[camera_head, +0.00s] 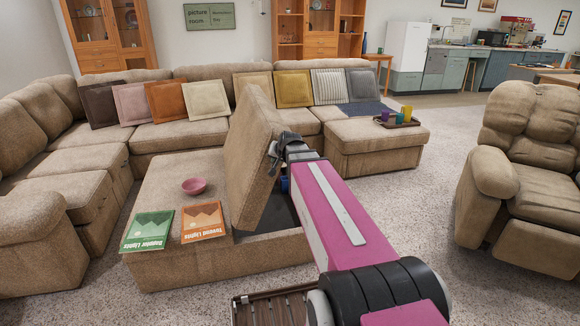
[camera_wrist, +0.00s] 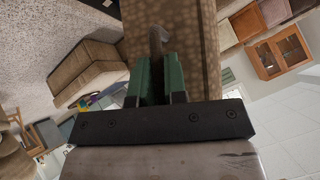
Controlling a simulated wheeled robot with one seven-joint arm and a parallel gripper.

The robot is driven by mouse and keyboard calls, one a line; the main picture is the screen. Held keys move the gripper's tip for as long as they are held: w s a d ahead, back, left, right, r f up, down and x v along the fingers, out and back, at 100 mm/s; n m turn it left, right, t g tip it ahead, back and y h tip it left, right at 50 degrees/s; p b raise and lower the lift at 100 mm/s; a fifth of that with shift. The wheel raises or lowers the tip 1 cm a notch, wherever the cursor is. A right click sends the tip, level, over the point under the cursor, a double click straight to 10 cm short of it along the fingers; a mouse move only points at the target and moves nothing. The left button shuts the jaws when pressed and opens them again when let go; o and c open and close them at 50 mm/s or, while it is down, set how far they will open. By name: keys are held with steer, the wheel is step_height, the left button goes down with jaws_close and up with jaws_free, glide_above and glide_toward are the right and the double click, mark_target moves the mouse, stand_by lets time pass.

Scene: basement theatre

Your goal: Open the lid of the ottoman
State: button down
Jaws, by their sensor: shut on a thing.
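The ottoman (camera_head: 160,268) is a low beige upholstered box in the middle of the head view. Its lid (camera_head: 248,150) stands steeply raised, and part of a dark interior (camera_head: 281,212) shows below it. My gripper (camera_head: 274,152) is at the right-hand face of the lid near its upper part, partly hidden by my arm. In the wrist view, the green fingers (camera_wrist: 160,82) close around a narrow grey piece (camera_wrist: 156,42) at the lid's brown surface (camera_wrist: 200,40). The exact contact is hard to see.
A pink bowl (camera_head: 193,186) and two books, green (camera_head: 147,231) and orange (camera_head: 202,221), lie on the ottoman's left part. A sectional sofa (camera_head: 180,135) stands behind. A tray (camera_head: 400,121) with cups sits at right. Carpet (camera_head: 420,210) is clear toward the armchair (camera_head: 525,180).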

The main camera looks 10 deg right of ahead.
steer(key=a+r+n+h, duration=0.1)
steer(key=a+r, duration=0.1)
steer(key=a, duration=0.6)
steer(key=a+r+h, duration=0.2)
steer(key=a+r, duration=0.1)
steer(key=a, duration=0.5)
steer(key=shift+s+r+n+h, duration=0.15)
steer(key=shift+s+n+h, duration=0.15)
steer(key=shift+n, duration=0.1)
steer(key=shift+a, duration=0.1)
steer(key=c, duration=1.4)
jaws_free()
steer(key=shift+c, duration=0.2)
steer(key=v, duration=1)
steer(key=shift+s+r, duration=0.3)
steer(key=shift+f, duration=0.1)
